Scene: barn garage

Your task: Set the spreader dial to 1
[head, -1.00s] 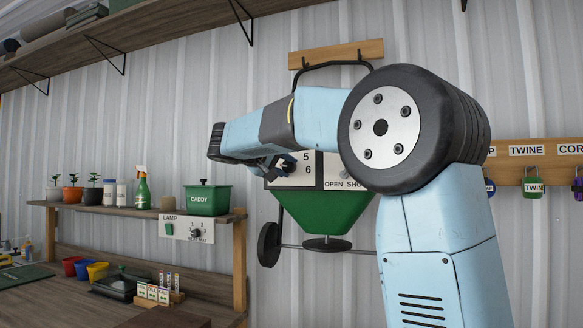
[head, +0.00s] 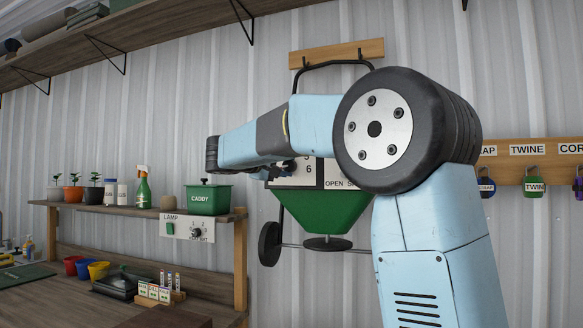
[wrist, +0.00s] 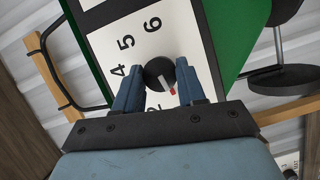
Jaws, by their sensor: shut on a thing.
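The green spreader (head: 320,209) hangs on the wall, its white number panel partly behind my arm in the head view. In the wrist view the black, round spreader dial (wrist: 157,72) sits on that white panel (wrist: 180,35). My gripper (wrist: 160,80) is shut on the dial, one blue finger on each side. The dial's red mark points to the lower right in the wrist view. The numbers 4, 5 and 6 show left of and above the dial. Another number below it is partly covered. The number 1 is not readable here.
A shelf with a green caddy (head: 208,197), a spray bottle and small plants stands to the left. A lamp panel (head: 190,226) with its own knob is below it. Labelled padlocks (head: 533,180) hang on a board at right.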

